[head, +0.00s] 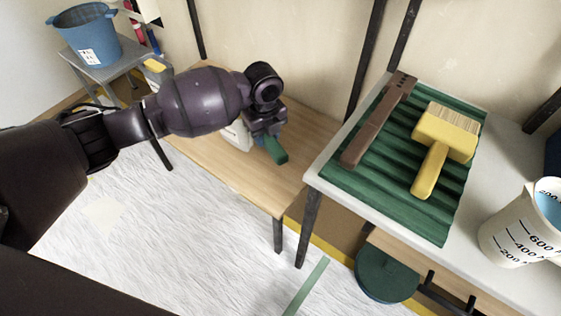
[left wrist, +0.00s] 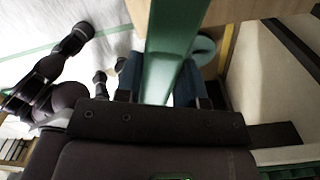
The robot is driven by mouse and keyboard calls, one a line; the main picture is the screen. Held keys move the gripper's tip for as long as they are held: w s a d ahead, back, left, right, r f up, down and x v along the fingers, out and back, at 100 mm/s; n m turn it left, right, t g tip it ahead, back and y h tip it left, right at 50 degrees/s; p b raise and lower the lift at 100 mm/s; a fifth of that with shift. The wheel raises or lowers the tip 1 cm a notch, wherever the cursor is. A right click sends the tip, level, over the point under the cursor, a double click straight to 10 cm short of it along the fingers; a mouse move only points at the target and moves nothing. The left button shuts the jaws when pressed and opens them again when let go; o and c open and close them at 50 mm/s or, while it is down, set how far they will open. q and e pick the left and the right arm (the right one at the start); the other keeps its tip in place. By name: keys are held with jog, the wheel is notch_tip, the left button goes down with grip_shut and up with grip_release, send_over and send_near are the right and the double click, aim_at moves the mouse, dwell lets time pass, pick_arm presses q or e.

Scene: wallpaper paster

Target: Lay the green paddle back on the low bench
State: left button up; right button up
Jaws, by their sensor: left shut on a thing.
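My left gripper (head: 264,128) is over the low wooden bench (head: 270,190) in the head view, shut on the green paddle (head: 277,150). Only a short end of the paddle shows there, below the fingers; the rest is hidden by the gripper. In the left wrist view the paddle (left wrist: 172,40) runs as a long green strip between the two fingers (left wrist: 158,85) and out of the top of the picture. I cannot tell whether the paddle touches the bench. My right gripper is not in view.
A white object (head: 238,135) stands on the bench, partly hidden behind my gripper. The bench's near part is clear. At right, a higher table (head: 340,178) holds a green ridged tray (head: 435,228), a brown tool (head: 375,125), a yellow brush (head: 440,145) and a measuring jug (head: 515,230).

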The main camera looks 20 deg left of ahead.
pick_arm(q)
jog(key=m, duration=0.1)
jog(key=a+m, duration=0.1)
jog(key=m, duration=0.1)
jog(key=shift+w+f, duration=0.4)
jog(key=m, duration=0.3)
jog(key=shift+w+a+f, duration=0.25)
jog(key=shift+a, duration=0.05)
jog(key=m, duration=0.3)
jog(key=shift+w+m, duration=0.2)
jog(key=shift+m, duration=0.1)
jog(key=m, duration=0.4)
jog(key=shift+f, duration=0.1)
